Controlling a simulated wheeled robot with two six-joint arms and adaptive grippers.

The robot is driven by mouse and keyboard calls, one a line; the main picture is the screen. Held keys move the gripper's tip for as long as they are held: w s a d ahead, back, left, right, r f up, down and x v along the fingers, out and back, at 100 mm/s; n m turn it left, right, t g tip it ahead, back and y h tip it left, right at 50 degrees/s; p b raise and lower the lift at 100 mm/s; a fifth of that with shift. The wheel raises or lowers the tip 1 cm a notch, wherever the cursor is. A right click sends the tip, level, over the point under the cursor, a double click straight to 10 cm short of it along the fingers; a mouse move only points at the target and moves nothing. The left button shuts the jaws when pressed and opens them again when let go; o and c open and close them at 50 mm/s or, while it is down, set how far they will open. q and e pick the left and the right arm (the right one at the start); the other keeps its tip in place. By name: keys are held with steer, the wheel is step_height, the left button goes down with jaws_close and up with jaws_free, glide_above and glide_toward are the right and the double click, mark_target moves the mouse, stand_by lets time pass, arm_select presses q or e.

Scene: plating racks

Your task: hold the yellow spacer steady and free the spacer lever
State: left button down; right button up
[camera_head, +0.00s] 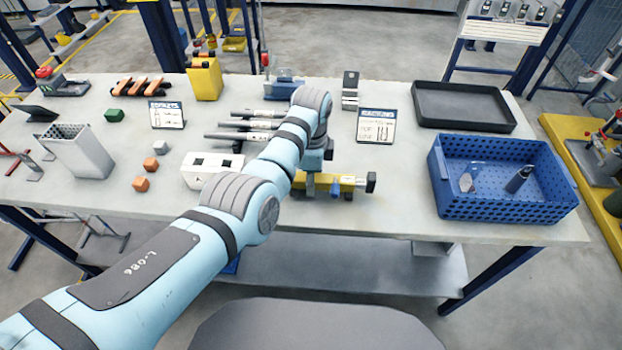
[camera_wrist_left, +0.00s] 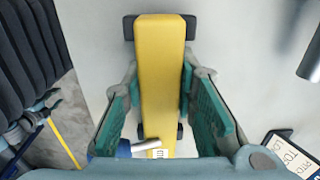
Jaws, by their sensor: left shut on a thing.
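The yellow spacer (camera_head: 347,181) lies on the table near its front edge, with black ends. It also shows in the left wrist view (camera_wrist_left: 162,50), running lengthwise between the fingers. My left gripper (camera_head: 312,184) reaches down over it, its green-padded fingers (camera_wrist_left: 159,85) shut on its two sides. A small blue part (camera_head: 335,188), perhaps the lever, shows at the spacer's front side. In the left wrist view a silver pin with a blue end (camera_wrist_left: 140,146) sticks out beside the spacer. My left arm hides part of the spacer. My right gripper is in neither view.
A blue perforated crate (camera_head: 505,208) with a few small items stands at the right, in front of a black tray (camera_head: 463,104). Dark rods (camera_head: 240,136), a white block (camera_head: 200,165) and a sign (camera_head: 376,126) are nearby. The table between spacer and crate is clear.

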arm_select(q)
steer(key=shift+f+b, duration=0.35)
steer(key=shift+f, duration=0.15)
steer(key=c, duration=1.3)
jaws_free()
steer(key=shift+c, duration=0.2)
jaws_close()
